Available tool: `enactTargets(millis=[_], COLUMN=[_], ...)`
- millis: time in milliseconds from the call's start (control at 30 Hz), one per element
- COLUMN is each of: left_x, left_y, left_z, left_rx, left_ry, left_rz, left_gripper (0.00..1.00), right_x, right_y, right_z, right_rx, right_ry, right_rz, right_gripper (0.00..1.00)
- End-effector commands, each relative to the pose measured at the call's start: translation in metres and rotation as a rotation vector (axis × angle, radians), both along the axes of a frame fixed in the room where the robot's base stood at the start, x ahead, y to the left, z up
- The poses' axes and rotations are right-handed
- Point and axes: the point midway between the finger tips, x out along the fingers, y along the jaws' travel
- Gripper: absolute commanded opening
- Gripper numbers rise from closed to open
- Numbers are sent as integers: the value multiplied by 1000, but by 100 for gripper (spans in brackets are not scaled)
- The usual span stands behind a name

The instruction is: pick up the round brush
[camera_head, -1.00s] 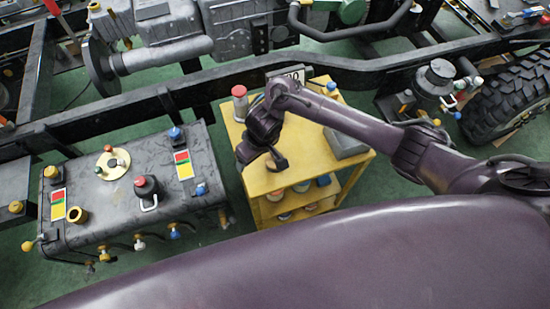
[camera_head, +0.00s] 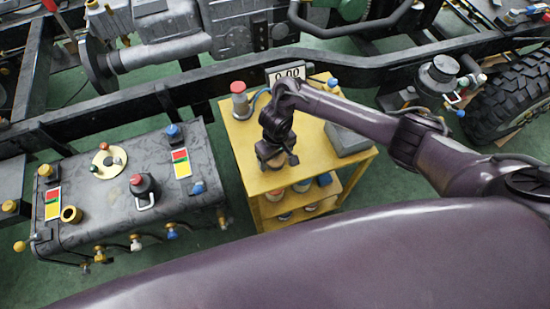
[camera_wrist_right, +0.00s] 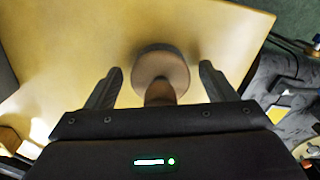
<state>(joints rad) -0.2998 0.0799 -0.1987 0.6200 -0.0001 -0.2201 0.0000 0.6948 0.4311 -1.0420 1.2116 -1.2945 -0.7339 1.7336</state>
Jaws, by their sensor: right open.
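The round brush (camera_wrist_right: 160,67) shows in the right wrist view as a round brown head with a dark rim and a short handle toward the gripper. It is over the yellow table top (camera_wrist_right: 60,60). My right gripper (camera_wrist_right: 161,73) is open, with one finger on each side of the brush and gaps between them. In the head view my right gripper (camera_head: 277,160) is low over the yellow cart (camera_head: 235,150), and a brown part of the brush (camera_head: 267,150) shows beside it, mostly hidden by the wrist. My left gripper is not in view.
On the cart stand a red-topped grey cylinder (camera_head: 240,100), a display reading 0.00 (camera_head: 286,74) and a grey box (camera_head: 347,139). A dark tank (camera_head: 110,215) with several fittings lies to the left. A black chassis rail (camera_head: 220,80) runs behind.

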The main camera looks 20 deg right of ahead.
Motion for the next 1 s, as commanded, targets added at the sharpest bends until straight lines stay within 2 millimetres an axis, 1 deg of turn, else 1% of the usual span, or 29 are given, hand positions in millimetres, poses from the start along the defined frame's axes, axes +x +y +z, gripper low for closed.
enactTargets(millis=[167, 500, 533, 833, 967, 1000], left_x=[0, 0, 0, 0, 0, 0], left_y=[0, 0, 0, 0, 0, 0], left_z=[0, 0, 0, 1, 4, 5], left_rx=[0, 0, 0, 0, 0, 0], left_ry=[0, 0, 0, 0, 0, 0], left_rz=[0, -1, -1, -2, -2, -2], left_gripper=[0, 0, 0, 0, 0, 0], right_x=[0, 0, 0, 0, 0, 1], right_y=[0, 0, 0, 0, 0, 1], right_z=[0, 0, 0, 3, 14, 19], right_rx=[0, 1, 1, 1, 1, 2], right_ry=[0, 0, 0, -1, -1, -1], right_rz=[1, 1, 1, 1, 1, 1], right_gripper=[77, 33, 31, 31, 31, 31])
